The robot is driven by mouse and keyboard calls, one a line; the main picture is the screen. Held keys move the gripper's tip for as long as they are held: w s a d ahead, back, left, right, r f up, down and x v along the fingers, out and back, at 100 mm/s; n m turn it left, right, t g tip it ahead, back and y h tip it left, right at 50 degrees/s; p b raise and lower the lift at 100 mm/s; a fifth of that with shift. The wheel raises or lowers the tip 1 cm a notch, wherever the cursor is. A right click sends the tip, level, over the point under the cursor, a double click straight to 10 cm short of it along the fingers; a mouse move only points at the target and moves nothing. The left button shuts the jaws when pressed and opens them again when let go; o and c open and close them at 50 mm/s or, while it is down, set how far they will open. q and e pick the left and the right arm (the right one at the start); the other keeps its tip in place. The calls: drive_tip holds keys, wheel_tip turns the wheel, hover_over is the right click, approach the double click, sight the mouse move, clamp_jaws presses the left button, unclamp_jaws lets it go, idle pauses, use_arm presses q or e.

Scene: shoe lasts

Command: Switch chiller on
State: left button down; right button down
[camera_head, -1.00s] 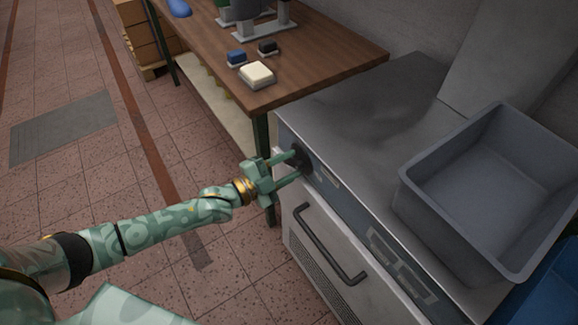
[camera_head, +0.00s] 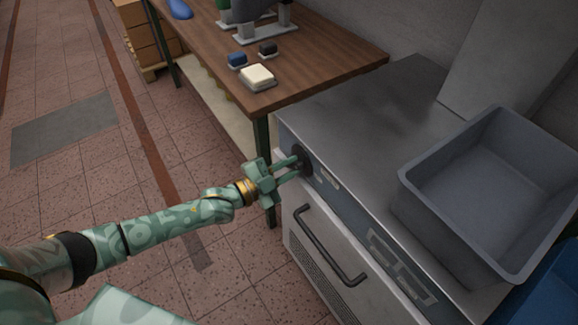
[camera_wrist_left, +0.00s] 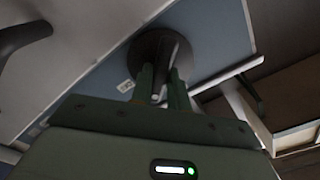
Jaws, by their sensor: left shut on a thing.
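The chiller (camera_head: 350,215) is a metal cabinet with a steel top and a blue-grey control strip along its upper front. A round black knob (camera_head: 304,158) sits at the left end of that strip. My left gripper (camera_head: 298,164) is at the front of the chiller, its fingers closed on the knob. In the left wrist view both fingers (camera_wrist_left: 164,88) grip the raised bar of the dark knob (camera_wrist_left: 160,48). A small white label (camera_wrist_left: 125,86) is beside it. My right gripper is not in view.
A grey bin (camera_head: 480,190) stands on the chiller top, with a blue bin (camera_head: 550,285) at the lower right. The chiller door handle (camera_head: 325,245) is below the strip. A wooden table (camera_head: 310,60) with small blocks stands behind. Floor at left is clear.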

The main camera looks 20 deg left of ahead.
use_arm(q)
drive_tip(key=n+p, duration=0.1)
drive_tip(key=n, duration=0.4)
drive_tip(key=shift+r, duration=0.1)
drive_tip(key=shift+a+n+p, duration=0.1)
drive_tip(key=shift+n+p, duration=0.45)
drive_tip(key=shift+n, duration=1.75)
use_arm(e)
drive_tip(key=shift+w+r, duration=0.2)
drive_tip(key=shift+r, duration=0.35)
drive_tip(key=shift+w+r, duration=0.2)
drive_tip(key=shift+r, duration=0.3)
use_arm(q)
drive_tip(key=c, duration=1.3)
unclamp_jaws()
drive_tip(key=shift+c, duration=0.2)
